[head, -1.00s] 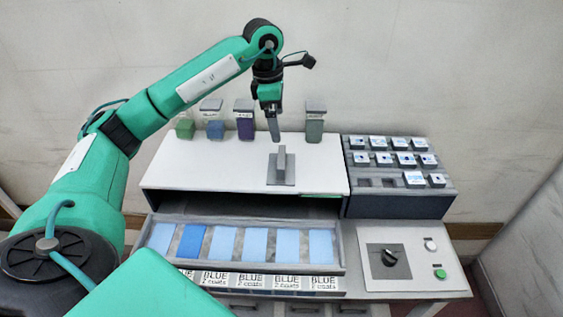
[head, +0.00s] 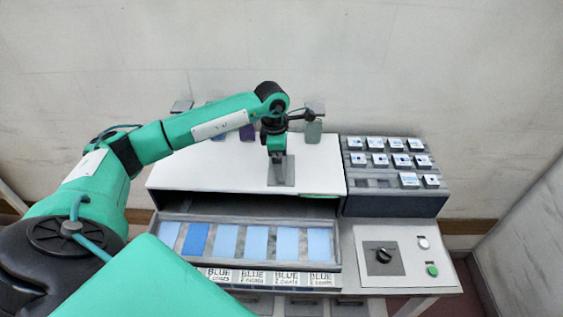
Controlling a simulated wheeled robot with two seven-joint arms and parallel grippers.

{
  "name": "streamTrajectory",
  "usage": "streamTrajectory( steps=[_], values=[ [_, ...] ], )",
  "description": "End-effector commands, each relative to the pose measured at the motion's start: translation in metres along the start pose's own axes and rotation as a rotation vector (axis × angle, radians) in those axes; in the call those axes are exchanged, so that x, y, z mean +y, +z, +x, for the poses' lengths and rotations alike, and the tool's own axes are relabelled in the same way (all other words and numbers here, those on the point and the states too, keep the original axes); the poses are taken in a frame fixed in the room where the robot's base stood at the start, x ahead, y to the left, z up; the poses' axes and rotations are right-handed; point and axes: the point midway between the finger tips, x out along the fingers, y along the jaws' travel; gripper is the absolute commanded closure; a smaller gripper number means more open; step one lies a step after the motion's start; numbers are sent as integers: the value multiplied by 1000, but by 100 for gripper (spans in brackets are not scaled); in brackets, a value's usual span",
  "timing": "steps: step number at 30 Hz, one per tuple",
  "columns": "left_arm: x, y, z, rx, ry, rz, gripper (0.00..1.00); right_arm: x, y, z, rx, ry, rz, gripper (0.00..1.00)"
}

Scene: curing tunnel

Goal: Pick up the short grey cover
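The short grey cover (head: 286,177) lies on the white top of the tunnel (head: 215,167), near its right end. Its flat plate shows, but its upright handle is hidden behind my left gripper. My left gripper (head: 277,159) points down right over the cover, at the height of the handle. I cannot tell whether its fingers are open or closed around the handle. My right gripper is not in view.
A tray (head: 334,246) of blue panels sits at the tunnel's front, above labels reading BLUE. A dark rack (head: 395,205) of small white blocks stands to the right, behind a control panel with a black knob (head: 384,256). Coloured samples stand behind the tunnel.

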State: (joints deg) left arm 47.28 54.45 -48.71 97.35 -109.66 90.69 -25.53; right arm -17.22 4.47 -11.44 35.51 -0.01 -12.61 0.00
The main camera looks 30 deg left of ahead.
Motion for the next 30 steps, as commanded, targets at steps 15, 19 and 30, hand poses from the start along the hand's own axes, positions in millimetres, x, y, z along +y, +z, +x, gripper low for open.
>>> streamTrajectory(
  steps=[15,19,30],
  values=[
    [0,0,11,-1,0,0,32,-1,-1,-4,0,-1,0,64],
    [0,0,10,-1,0,0,32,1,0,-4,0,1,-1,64],
    [1,2,-5,-3,4,0,32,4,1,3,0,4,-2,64]
  ],
)
